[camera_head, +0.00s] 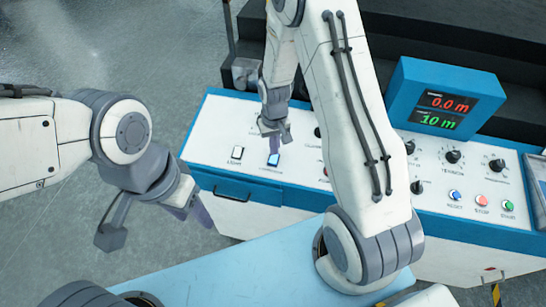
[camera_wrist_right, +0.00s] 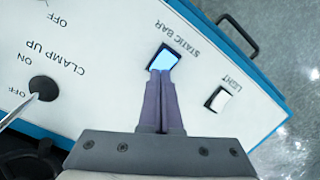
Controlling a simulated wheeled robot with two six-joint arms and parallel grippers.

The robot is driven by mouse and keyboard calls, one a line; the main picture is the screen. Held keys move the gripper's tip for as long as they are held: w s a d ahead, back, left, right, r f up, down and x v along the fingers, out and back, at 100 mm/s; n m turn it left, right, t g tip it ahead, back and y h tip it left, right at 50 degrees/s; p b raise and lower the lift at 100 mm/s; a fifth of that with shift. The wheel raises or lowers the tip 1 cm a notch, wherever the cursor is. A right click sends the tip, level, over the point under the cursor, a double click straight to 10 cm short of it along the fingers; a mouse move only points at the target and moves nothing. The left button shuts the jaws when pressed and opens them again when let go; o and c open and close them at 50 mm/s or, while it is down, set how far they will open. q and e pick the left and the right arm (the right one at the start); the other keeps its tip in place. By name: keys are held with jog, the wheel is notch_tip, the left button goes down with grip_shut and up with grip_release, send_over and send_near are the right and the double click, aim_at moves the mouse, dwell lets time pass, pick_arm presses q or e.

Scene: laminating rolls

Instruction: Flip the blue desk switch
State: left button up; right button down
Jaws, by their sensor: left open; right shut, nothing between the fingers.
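The blue desk switch (camera_head: 273,160) is a small lit rocker on the white control desk (camera_head: 215,145), right of a white rocker switch (camera_head: 237,152). In the right wrist view the blue switch (camera_wrist_right: 165,60) sits beside the label STATIC BAR. My right gripper (camera_head: 274,147) is shut and empty, with its fingertips at the blue switch. In the right wrist view its fingertips (camera_wrist_right: 161,73) overlap the switch's lower edge; I cannot tell whether they touch. My left gripper (camera_head: 192,212) is open and empty, left of the desk's front edge.
The white switch (camera_wrist_right: 217,99) is labelled LIGHT. A black knob (camera_wrist_right: 43,88) is by CLAMP UP. A blue display box (camera_head: 441,97) reads 0.0 m and 10 m. Blue, red and green buttons (camera_head: 481,200) sit at the right. A light blue surface (camera_head: 240,268) lies in front.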

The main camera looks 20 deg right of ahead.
aim_at(273, 157)
notch_tip(273, 157, up, 6)
jog(key=p, duration=0.4)
jog(key=shift+f, duration=0.1)
dwell(0.5)
jog(key=s+a+r+n+b, duration=0.3)
jog(key=s+a+r+b, duration=0.35)
jog(key=a, duration=0.35)
jog(key=s+a+r+n+b, duration=0.1)
jog(key=s+a+n+b, duration=0.1)
jog(key=s, duration=0.6)
jog(key=s+a+r+n+y+b, duration=0.1)
jog(key=s+a+r+n+b, duration=0.1)
jog(key=s, duration=0.7)
jog(key=shift+n, duration=0.5)
jog(key=shift+s, duration=0.1)
